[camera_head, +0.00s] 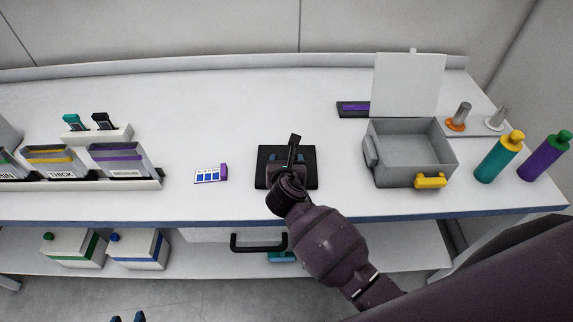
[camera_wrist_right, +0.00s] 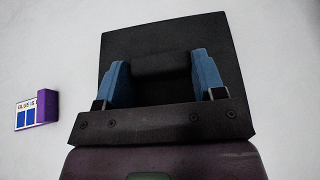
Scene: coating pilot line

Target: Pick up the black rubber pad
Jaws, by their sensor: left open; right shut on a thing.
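The black rubber pad (camera_head: 308,155) is a dark square with a raised block on top, near the front middle of the white bench. In the right wrist view the pad (camera_wrist_right: 125,48) fills the upper middle. My right gripper (camera_head: 291,160) is over the pad from above. Its blue fingers (camera_wrist_right: 165,78) stand on either side of the raised block and are shut on it. I cannot tell whether the pad touches the bench. The pad's near part is hidden by the gripper.
A small card with a purple end (camera_head: 210,174) lies left of the pad. An open grey box (camera_head: 410,180) with a yellow latch stands to the right. Teal (camera_head: 496,161) and purple (camera_head: 544,160) bottles stand at far right. Labelled bins (camera_head: 118,160) stand left. The bench behind the pad is clear.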

